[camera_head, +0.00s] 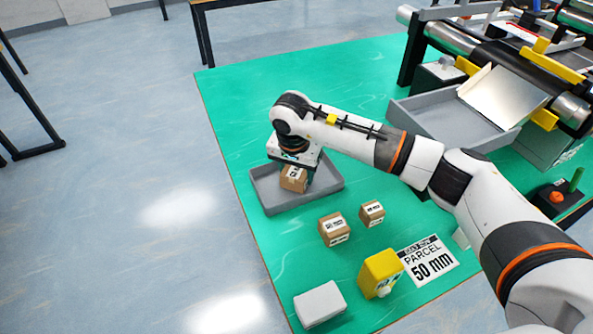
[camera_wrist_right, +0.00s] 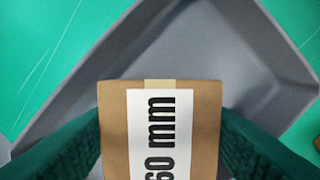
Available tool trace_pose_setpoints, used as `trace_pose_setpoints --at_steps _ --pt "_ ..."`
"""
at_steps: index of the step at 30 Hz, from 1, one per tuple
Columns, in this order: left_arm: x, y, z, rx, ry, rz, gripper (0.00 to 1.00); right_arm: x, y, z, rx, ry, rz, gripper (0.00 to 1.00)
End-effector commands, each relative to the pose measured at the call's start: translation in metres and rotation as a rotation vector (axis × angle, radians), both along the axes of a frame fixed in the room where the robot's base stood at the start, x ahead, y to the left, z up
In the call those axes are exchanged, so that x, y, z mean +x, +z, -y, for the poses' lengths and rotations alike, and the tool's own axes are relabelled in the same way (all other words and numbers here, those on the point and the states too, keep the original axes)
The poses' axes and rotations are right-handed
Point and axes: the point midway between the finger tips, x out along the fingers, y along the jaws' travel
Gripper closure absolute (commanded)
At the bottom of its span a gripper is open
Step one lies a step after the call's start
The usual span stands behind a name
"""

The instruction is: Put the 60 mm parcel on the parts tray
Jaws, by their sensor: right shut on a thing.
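The 60 mm parcel (camera_wrist_right: 205,130) is a brown cardboard box with a white label reading "60 mm" in the right wrist view. My right gripper (camera_wrist_right: 160,150) is shut on it, one dark green finger on each side. In the head view the parcel (camera_head: 293,179) is at the grey parts tray (camera_head: 262,199), below my right gripper (camera_head: 296,167). The tray's grey floor and walls (camera_wrist_right: 235,60) lie behind the parcel in the right wrist view. I cannot tell whether the parcel touches the tray floor. My left gripper is not in view.
Two smaller brown boxes (camera_head: 334,229) (camera_head: 372,213) stand on the green mat right of the tray. A yellow device (camera_head: 380,273), a white box (camera_head: 320,304) and a "PARCEL 50 mm" card (camera_head: 428,262) lie nearer. A conveyor with a grey bin (camera_head: 450,127) stands at the upper right.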

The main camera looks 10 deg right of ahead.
Motion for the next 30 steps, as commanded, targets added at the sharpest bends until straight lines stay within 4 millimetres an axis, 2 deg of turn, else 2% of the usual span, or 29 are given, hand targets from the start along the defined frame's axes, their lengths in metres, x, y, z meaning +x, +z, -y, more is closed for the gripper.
trace_pose_setpoints --at_steps 11,12,15,25,30 --pt "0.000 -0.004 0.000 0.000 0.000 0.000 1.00 0.000 -0.008 0.000 0.000 0.001 0.002 0.70" --pt "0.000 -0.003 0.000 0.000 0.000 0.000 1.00 0.000 -0.007 0.000 0.000 0.001 0.001 0.41" --pt "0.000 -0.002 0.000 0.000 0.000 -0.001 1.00 0.000 -0.006 0.000 0.000 0.001 0.001 0.25" --pt "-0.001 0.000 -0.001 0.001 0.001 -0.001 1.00 0.000 -0.004 0.000 0.000 0.000 0.001 0.24" --pt "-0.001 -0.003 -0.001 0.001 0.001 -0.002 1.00 -0.001 0.015 -0.002 0.000 0.003 0.006 0.24"
